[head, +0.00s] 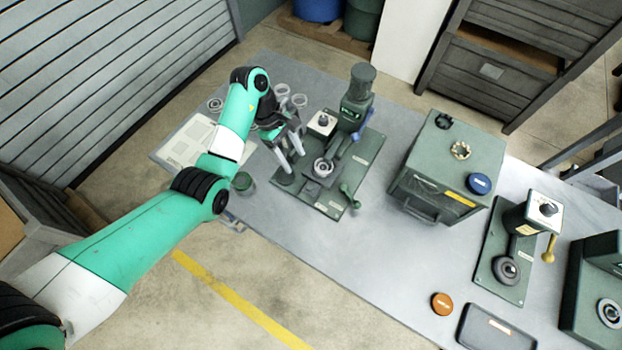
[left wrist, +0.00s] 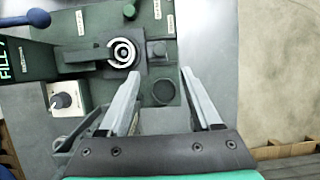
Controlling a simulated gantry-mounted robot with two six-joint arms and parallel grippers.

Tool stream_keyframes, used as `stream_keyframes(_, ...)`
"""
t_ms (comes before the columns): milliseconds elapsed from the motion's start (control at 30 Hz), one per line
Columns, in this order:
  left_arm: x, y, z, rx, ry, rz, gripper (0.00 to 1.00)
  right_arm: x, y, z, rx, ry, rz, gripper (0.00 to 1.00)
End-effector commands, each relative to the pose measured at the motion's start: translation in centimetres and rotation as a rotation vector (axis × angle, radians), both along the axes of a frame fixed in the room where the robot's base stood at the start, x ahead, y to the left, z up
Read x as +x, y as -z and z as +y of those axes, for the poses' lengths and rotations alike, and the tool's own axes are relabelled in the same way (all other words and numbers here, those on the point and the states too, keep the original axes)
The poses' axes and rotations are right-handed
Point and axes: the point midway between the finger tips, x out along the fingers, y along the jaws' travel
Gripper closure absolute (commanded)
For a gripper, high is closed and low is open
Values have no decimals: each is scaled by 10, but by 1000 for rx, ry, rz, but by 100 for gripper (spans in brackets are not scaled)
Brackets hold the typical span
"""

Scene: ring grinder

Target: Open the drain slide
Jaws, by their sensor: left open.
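The grinder station (head: 356,85) stands on a dark green base plate (head: 330,205), with a ring (head: 322,168) seated in a dark block on the plate. The ring also shows in the left wrist view (left wrist: 122,53). A small dark round disc (left wrist: 163,90) sits on the plate near the block. A green knobbed lever (head: 350,190) stands at the plate's right side. I cannot tell which part is the drain slide; the labels are too small. My left gripper (head: 292,158) is open and empty, left of the ring. In the left wrist view its fingers (left wrist: 160,76) point towards the disc. My right gripper is not seen.
A control box with a knob (head: 321,124) stands beside the grinder column. A large green box (head: 425,170) stands to the right. Several loose rings (head: 282,90) lie behind my left arm, and a green cup (head: 243,182) stands beside it.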

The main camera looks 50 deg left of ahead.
Motion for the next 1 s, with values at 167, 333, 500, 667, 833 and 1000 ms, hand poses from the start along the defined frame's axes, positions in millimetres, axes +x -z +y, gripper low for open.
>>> stream_keyframes(167, 2, 28, -8, 0, 2, -1, 35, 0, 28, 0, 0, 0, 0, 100)
stream_keyframes(333, 6, 66, -22, 0, 3, 0, 35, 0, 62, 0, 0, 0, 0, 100)
stream_keyframes(500, 9, 89, -35, 0, 2, 1, 35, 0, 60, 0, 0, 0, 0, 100)
stream_keyframes(667, 11, 104, -42, 0, 2, -1, 35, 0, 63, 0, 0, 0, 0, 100)
stream_keyframes(833, 11, 106, -43, 0, 1, -2, 35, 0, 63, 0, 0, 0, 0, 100)
stream_keyframes(1000, 11, 106, -43, 0, 1, -2, 42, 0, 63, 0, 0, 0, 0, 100)
